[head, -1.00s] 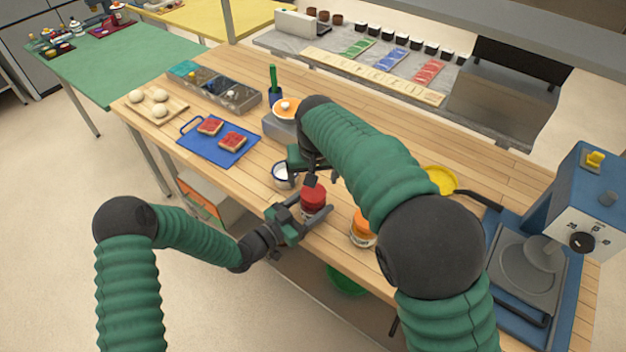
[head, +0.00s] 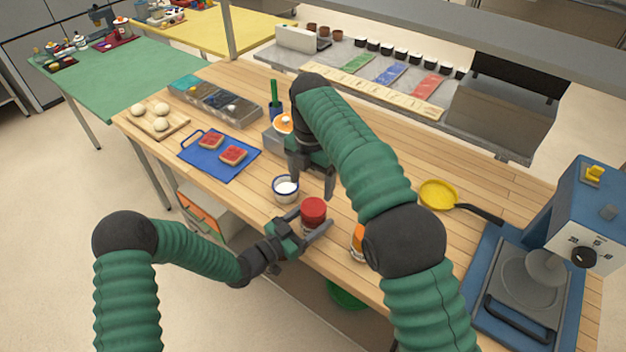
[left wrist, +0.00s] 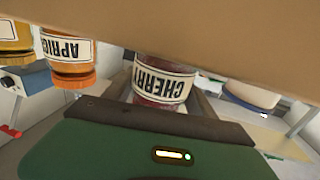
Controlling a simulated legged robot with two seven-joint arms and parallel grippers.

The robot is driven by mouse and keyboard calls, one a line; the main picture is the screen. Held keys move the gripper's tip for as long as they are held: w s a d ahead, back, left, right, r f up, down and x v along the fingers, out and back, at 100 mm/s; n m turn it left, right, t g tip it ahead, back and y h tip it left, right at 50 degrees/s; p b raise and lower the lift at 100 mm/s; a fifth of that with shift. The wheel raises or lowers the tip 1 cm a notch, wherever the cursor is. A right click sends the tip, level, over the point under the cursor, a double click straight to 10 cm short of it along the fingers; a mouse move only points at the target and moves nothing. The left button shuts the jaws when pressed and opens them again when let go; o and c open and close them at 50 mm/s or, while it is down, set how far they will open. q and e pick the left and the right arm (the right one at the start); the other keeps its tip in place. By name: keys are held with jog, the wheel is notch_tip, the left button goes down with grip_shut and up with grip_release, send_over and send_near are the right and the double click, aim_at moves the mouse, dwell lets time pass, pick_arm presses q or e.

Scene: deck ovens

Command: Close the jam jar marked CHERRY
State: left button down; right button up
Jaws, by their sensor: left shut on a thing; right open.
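The CHERRY jar (head: 313,228) stands at the front edge of the wooden table with a red lid (head: 313,208) on top. I cannot tell whether the lid is fully tightened. Its label (left wrist: 163,82) reads upside down in the left wrist view. My left gripper (head: 309,224) is shut on the jar, with one finger on each side. My right gripper (head: 313,184) is open and empty, above and behind the lid and apart from it. The jar's lower part is partly hidden by the left fingers.
An orange APRICOT jar (head: 357,243) stands to the right, partly behind my right arm; it also shows in the left wrist view (left wrist: 68,50). A white bowl (head: 285,188) is close on the left. A yellow pan (head: 438,194) and blue machine (head: 585,225) are at right.

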aim_at(313, 206)
jog(key=n, duration=0.4)
jog(key=shift+d+r, duration=0.2)
notch_tip(313, 206, down, 8)
dwell(0.4)
jog(key=shift+c, duration=0.4)
